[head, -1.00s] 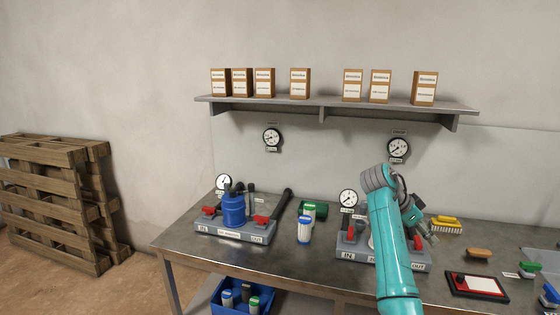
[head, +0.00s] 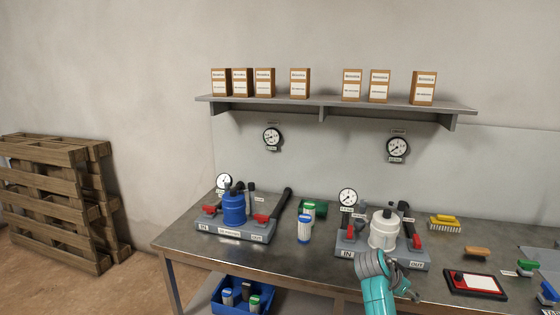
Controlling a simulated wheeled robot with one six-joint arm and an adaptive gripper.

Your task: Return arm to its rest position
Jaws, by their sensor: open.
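My teal arm (head: 376,290) is low at the front edge of the bench, in front of the right manifold (head: 352,252). My gripper (head: 414,296) shows only as a small dark part beside the arm's grey joint, low in the view; it is open and nothing shows in it. The right manifold carries a white filter housing (head: 384,230) and red valve handles, with IN and OUT labels. The left manifold (head: 232,234) carries a blue housing (head: 234,208) and red handles.
A white and blue cartridge (head: 304,230) stands between the manifolds near a green bin (head: 318,208). A yellow brush (head: 444,223), a wooden-backed brush (head: 477,252) and a red-framed tablet (head: 476,283) lie right. A blue crate (head: 242,298) sits below the bench. The shelf (head: 330,107) holds several boxes.

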